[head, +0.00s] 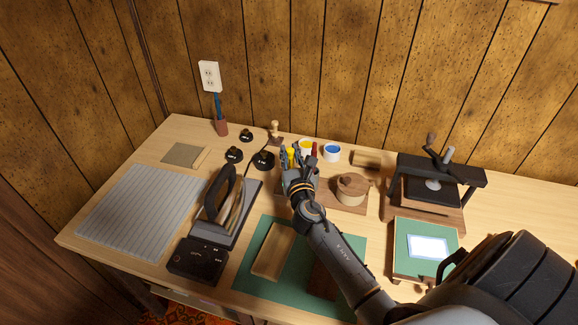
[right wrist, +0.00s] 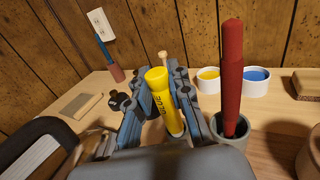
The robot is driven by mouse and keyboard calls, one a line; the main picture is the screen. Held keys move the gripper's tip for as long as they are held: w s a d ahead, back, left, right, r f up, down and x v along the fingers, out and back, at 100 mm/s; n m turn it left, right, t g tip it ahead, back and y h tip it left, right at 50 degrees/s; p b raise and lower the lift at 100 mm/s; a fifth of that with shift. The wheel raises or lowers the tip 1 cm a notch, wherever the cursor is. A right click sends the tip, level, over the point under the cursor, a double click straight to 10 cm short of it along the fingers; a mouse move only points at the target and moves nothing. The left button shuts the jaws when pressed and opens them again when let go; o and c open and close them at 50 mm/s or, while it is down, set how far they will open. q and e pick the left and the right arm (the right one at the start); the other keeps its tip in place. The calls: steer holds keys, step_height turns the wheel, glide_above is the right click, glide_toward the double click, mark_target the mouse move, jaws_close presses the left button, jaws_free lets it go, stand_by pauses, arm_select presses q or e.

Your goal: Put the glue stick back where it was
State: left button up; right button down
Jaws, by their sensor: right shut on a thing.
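The yellow glue stick (right wrist: 160,98), with dark lettering on its side, stands nearly upright between the fingers of my right gripper (right wrist: 157,88) in the right wrist view. The fingers are shut on it, one on each side. In the head view my right gripper (head: 291,160) is over the back middle of the bench, and a bit of the yellow stick shows there. Its lower end is partly hidden, so I cannot tell whether it touches anything. Just right of it, a red stick (right wrist: 231,70) stands in a grey cup (right wrist: 233,145). My left gripper is not in view.
Yellow (head: 306,146) and blue (head: 332,153) paint pots stand behind the gripper. A round wooden lidded pot (head: 352,188) is to its right, dark round pieces (head: 263,161) to its left. A green mat (head: 254,268) lies in front. A press (head: 430,185) stands at right.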

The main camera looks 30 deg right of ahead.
mark_target(290, 167)
steer(key=f+b, duration=0.1)
steer(key=f, duration=0.1)
steer(key=w+f+b, duration=0.1)
steer(key=shift+d+f, duration=0.1)
steer(key=shift+f, duration=0.4)
steer(key=shift+s+b, duration=0.1)
steer(key=shift+b, duration=0.2)
steer(key=shift+f, duration=0.25)
steer(key=c, duration=1.2)
jaws_free()
steer(key=shift+r, duration=0.1)
